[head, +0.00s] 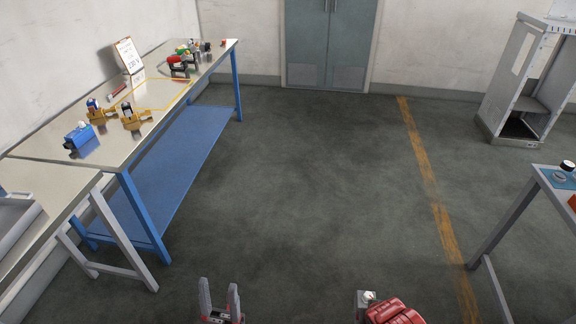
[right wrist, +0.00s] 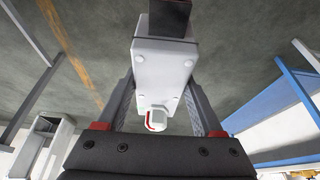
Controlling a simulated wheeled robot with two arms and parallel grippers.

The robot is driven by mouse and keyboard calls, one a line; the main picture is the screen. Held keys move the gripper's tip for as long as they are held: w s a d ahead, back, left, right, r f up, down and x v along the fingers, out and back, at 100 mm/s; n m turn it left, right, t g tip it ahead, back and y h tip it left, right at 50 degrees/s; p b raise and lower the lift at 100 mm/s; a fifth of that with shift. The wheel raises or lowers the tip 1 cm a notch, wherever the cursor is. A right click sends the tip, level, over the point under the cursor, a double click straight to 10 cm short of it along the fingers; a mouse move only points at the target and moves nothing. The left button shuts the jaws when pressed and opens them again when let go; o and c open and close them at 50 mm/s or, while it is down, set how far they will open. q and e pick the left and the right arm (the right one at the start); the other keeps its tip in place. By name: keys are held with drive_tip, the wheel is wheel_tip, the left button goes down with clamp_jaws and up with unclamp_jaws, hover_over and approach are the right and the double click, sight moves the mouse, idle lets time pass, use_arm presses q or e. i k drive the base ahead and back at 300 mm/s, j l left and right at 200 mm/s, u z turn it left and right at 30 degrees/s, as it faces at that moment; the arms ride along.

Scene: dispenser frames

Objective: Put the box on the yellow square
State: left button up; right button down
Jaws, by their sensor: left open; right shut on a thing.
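My right gripper (right wrist: 160,95) is shut on a pale grey box (right wrist: 165,68) with a white, red-ringed knob at its near end and a dark piece at its far end. The fingers press its two sides. At the bottom of the head view a small grey part (head: 367,298) and a red ribbed part show on the right arm's side; I cannot tell which belong to the box. The yellow square (head: 143,109) is an outline on the steel-topped bench at the left, far from both grippers. My left gripper (head: 220,286) is open and empty over the floor.
The bench (head: 112,152) has blue legs. A blue device (head: 78,136), yellow tools (head: 135,116), a red-handled tool (head: 179,62) and a sign (head: 128,56) stand on it. A grey table (head: 60,185) adjoins it. Another table stands right; the middle floor is clear.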

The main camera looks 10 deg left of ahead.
sight(155, 92)
drive_tip(key=i, duration=1.1)
drive_tip(key=i+u, duration=0.1)
drive_tip(key=i, duration=0.95)
drive_tip(key=i+l+u, duration=0.1)
drive_tip(key=i+u, duration=0.3)
drive_tip(key=i+l+u, duration=0.25)
drive_tip(key=u, duration=0.15)
drive_tip(key=i+l+u, duration=0.95)
drive_tip(key=l+u, duration=0.3)
drive_tip(key=i+l+u, duration=0.15)
drive_tip(key=l+u, duration=0.3)
drive_tip(key=l, duration=0.3)
drive_tip(key=l+u, duration=0.45)
drive_tip(key=l, duration=0.3)
drive_tip(key=k+l+u, duration=0.1)
drive_tip(key=l+u, duration=0.35)
drive_tip(key=l, duration=0.3)
